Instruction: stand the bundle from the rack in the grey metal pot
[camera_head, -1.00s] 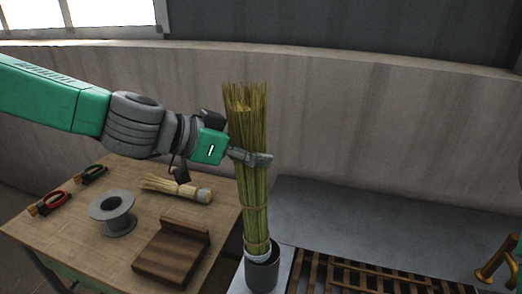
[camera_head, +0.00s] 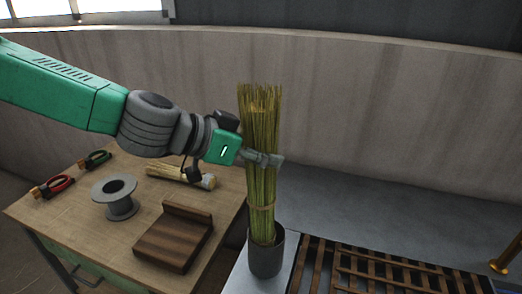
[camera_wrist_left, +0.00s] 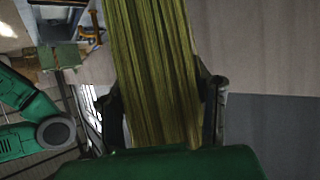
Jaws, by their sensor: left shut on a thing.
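The bundle (camera_head: 262,195) is a tall sheaf of green-yellow straw, bound with a tie low down. It stands nearly upright with its lower end inside the grey metal pot (camera_head: 266,255). The pot's wall hides the bundle's bottom, so I cannot tell if it touches the pot's floor. My left gripper (camera_head: 264,159) is shut around the bundle's middle. In the left wrist view the straw (camera_wrist_left: 155,75) fills the space between the two fingers. My right gripper is not in the head view, and I cannot make it out in the left wrist view.
A slatted wooden rack (camera_head: 380,272) lies right of the pot. A grey surface (camera_head: 400,225) behind is bare.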

